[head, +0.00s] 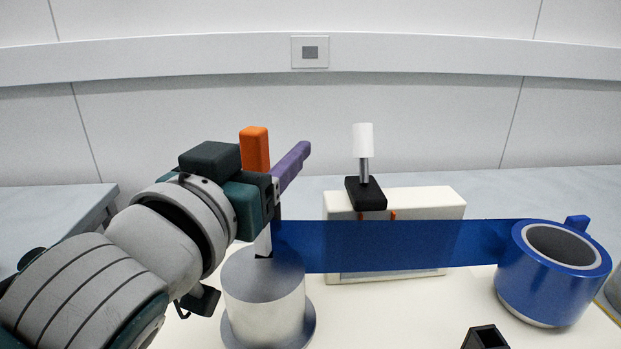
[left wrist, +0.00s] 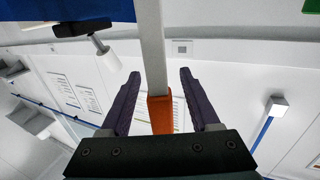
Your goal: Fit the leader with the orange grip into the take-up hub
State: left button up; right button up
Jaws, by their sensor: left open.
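The leader is a white bar (head: 263,242) with an orange grip (head: 254,148) on top; a blue strip (head: 390,246) runs from it to the right. The bar stands almost upright, its lower end at the dark slot on top of the silver take-up hub (head: 265,305); how deep it sits I cannot tell. My left gripper (head: 283,172) is open by the orange grip, above the hub. In the left wrist view the orange grip (left wrist: 160,113) lies between the two spread purple fingers (left wrist: 159,78), with gaps on both sides. My right gripper is not in view.
A blue reel (head: 545,300) at the right carries the strip's other end. Behind the strip stands a cream box (head: 430,203) with a black block and white-topped post (head: 363,142). A small black open piece (head: 485,337) shows at the front edge.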

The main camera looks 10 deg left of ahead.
pick_arm(q)
grip_shut()
dwell(0.5)
